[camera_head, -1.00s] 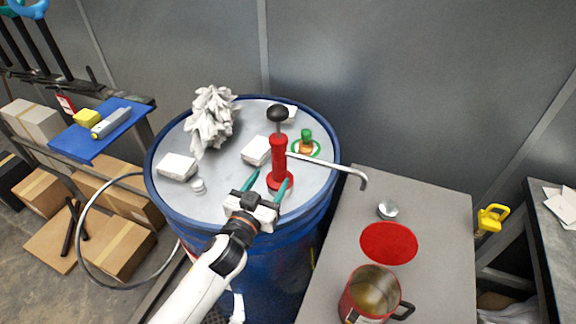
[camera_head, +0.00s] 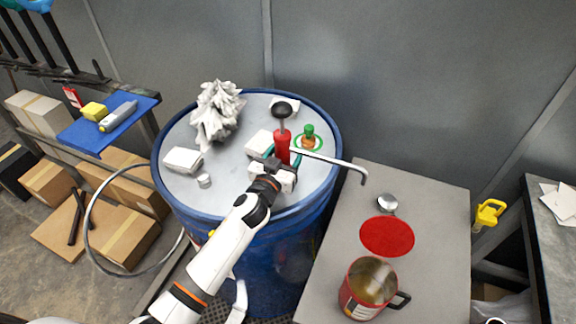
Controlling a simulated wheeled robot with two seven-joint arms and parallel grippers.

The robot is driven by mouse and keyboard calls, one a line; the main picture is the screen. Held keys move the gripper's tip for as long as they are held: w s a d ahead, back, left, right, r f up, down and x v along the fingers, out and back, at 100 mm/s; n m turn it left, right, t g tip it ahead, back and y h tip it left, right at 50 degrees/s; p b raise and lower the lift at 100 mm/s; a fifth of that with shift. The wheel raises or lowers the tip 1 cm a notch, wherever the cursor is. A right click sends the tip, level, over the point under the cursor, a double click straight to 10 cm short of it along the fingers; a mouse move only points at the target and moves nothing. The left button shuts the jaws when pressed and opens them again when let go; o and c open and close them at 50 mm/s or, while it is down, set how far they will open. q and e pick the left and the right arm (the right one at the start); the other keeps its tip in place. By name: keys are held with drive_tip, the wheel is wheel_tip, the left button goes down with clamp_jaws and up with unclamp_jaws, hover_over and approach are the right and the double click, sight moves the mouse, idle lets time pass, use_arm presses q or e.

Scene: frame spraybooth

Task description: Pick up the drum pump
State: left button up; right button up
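The drum pump (camera_head: 282,143) is red with a black ball handle on top and a thin grey spout reaching out to the right. It stands upright on the lid of the blue drum (camera_head: 166,192). My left gripper (camera_head: 284,156) is at the pump's red body, with teal fingertips on either side of it. The fingers look spread wider than the body, so the gripper looks open around it. The gripper and wrist hide the pump's base. My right gripper is not in view.
White blocks (camera_head: 183,160), a crumpled white bundle (camera_head: 217,112) and a green-capped fitting (camera_head: 308,138) share the lid. The grey bench (camera_head: 338,230) at right holds a red disc (camera_head: 387,236), a metal cup (camera_head: 387,203) and a red mug (camera_head: 362,300). A hose (camera_head: 92,240) curves at left.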

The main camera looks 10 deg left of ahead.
use_arm(q)
drive_tip(key=shift+c, duration=0.2)
drive_tip(key=shift+s, duration=0.1)
clamp_jaws()
idle(1.0)
drive_tip(key=shift+w+r, duration=0.2)
drive_tip(key=shift+r, duration=0.15)
